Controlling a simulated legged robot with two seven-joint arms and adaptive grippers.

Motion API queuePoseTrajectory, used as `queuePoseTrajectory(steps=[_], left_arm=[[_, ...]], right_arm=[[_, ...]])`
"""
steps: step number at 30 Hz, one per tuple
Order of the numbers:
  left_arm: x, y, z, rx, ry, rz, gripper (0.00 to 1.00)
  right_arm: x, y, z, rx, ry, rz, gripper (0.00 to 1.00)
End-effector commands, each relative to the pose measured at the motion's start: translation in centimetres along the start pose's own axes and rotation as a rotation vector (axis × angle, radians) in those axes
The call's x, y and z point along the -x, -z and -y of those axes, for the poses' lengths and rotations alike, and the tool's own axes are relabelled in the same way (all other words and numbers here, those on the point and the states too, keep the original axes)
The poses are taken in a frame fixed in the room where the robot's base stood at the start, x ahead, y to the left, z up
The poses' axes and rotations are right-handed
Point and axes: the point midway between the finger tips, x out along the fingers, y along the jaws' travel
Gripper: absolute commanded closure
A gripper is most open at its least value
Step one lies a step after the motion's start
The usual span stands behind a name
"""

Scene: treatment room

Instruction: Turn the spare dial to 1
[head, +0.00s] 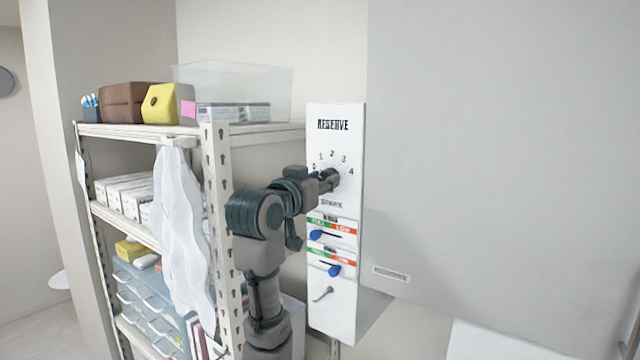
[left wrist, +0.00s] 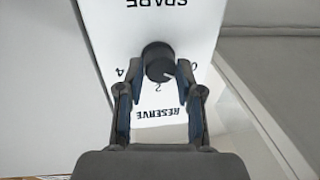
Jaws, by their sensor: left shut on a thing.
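The spare dial (left wrist: 158,62) is a round black knob on a white panel (head: 335,135) headed RESERVE, with SPARE printed below it. The left wrist view shows the panel upside down. A white mark on the knob points down and right there, between the 2 and the 0, the side where the 1 lies. The 1 itself is hidden there by a finger. My left gripper (head: 328,180) is at the dial, its fingers (left wrist: 160,85) on either side of the knob, shut on it. In the head view the gripper covers most of the knob. My right gripper is not in view.
A metal shelf (head: 216,165) with boxes and a hanging white cloth (head: 180,220) stands left, close to my arm. A large grey surface (head: 500,140) lies right.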

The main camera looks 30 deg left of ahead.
Motion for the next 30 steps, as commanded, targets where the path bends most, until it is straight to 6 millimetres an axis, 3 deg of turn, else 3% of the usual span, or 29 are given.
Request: queuePoseTrajectory(steps=[16,30], left_arm=[[-0.1,-0.2,0.2,-0.363,-0.003,-0.05,0.99],[-0.1,-0.3,0.1,-0.449,-0.005,-0.061,0.99]], right_arm=[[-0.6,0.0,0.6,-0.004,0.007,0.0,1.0],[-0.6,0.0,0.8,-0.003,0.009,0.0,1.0]])
